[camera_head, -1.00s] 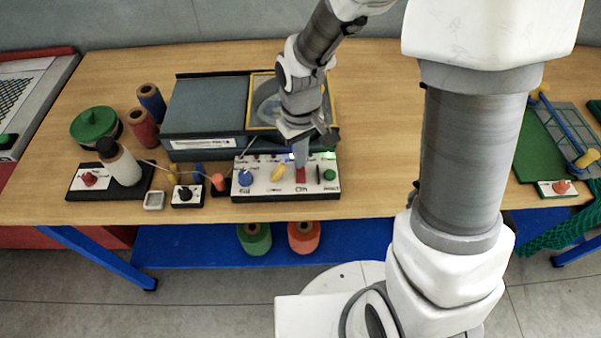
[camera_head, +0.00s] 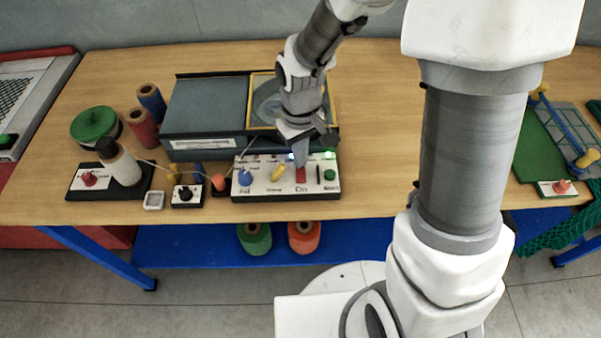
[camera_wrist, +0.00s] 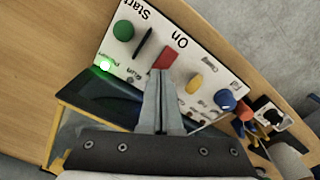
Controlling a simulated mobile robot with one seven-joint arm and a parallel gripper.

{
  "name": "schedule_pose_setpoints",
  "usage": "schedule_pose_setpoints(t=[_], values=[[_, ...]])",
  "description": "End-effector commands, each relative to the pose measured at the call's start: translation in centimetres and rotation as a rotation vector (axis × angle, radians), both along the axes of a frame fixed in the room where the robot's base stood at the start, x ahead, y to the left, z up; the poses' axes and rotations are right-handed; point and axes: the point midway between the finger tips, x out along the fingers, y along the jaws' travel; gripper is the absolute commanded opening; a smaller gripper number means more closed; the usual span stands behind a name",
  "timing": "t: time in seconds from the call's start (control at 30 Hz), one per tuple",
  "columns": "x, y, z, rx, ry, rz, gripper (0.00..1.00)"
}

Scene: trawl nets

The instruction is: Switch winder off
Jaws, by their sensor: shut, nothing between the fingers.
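The winder (camera_head: 205,115) is a dark grey-green box with a yellow-framed window, on the wooden table. Its white control panel (camera_head: 262,187) is along the front. A red rocker switch (camera_head: 301,175) sits on the panel above the word "On". It also shows in the wrist view (camera_wrist: 165,54). My gripper (camera_head: 302,164) is shut and empty, pointing down at the panel. In the wrist view its fingertips (camera_wrist: 162,73) are right at the winder-side edge of the red switch; I cannot tell whether they touch it. A green light (camera_wrist: 105,64) glows on the panel.
The panel also has a green button (camera_head: 329,174) beside "Start", a black slot, a yellow knob (camera_head: 278,173) and a blue knob (camera_head: 245,178). Left are a small black-knob box (camera_head: 186,195), a white spool (camera_head: 122,167) and a red-knob box (camera_head: 89,180). Table right of the panel is clear.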

Motion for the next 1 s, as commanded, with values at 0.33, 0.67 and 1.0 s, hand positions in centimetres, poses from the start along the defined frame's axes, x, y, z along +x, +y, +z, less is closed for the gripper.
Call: schedule_pose_setpoints(t=[0.33, 0.67, 1.0], values=[[0.0, 0.0, -0.5, 0.0, 0.0, 0.0, 0.0], [0.0, 0.0, -1.0, 0.0, 0.0, 0.0, 0.0], [0.0, 0.0, -1.5, 0.0, 0.0, 0.0, 0.0]])
